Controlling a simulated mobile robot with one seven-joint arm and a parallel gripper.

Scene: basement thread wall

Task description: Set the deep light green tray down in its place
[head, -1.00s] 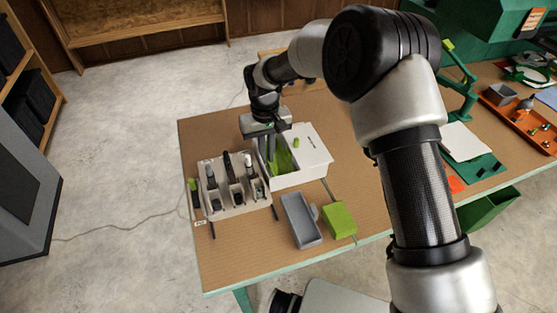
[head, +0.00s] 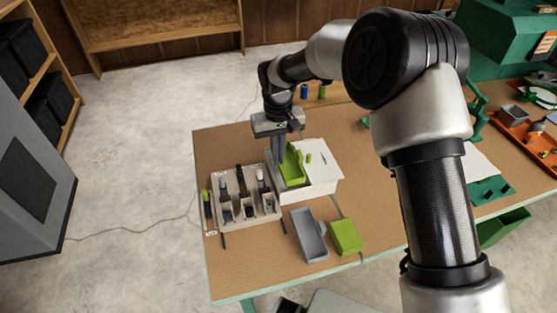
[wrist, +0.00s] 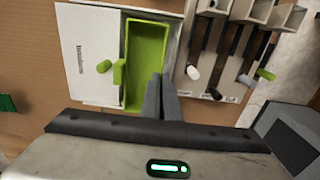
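The deep light green tray (head: 292,167) is a long, open, empty trough with a tab on one side. It also shows in the wrist view (wrist: 146,55). It is at the opening in the left part of the white box (head: 322,172), seemingly partly above the rim; I cannot tell whether it touches the box. My gripper (head: 279,160) points down at the tray's left side in the head view. In the wrist view its fingers (wrist: 161,82) are close together on the tray's near right wall. The fingers partly hide that wall.
A beige holder (head: 240,205) with several tools stands left of the box. A grey tray (head: 309,236) and a green block (head: 346,236) lie in front. Bare table lies at the front left.

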